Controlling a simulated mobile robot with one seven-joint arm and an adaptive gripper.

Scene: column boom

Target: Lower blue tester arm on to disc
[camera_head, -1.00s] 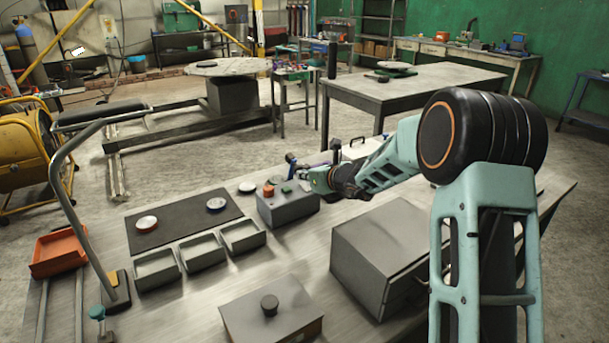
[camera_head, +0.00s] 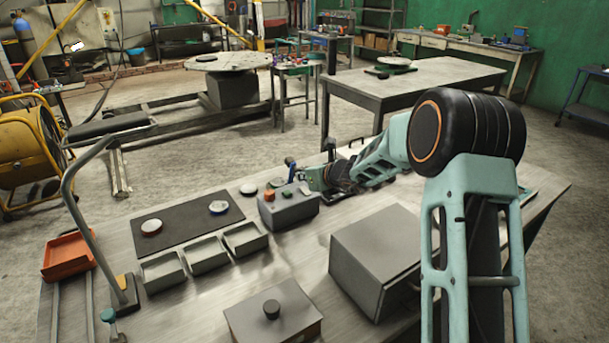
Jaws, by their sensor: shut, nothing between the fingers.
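The tester is a grey box (camera_head: 289,212) near the middle of the table, with an orange part (camera_head: 269,195) and a small green part (camera_head: 287,192) on top. Its blue arm (camera_head: 291,168) stands up, roughly upright, at the back of the box. My gripper (camera_head: 308,178) is shut and empty, just right of the blue arm and close above the box's right end. I cannot tell whether it touches the arm. Any disc on the tester is too small to make out.
A pale disc (camera_head: 249,189) lies left of the tester. A dark mat (camera_head: 185,220) holds a blue-rimmed disc (camera_head: 219,207) and a red-rimmed disc (camera_head: 151,227). Grey trays (camera_head: 205,270), a knobbed box (camera_head: 290,318), a large grey box (camera_head: 375,240) and a bent pole (camera_head: 70,200) stand nearby.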

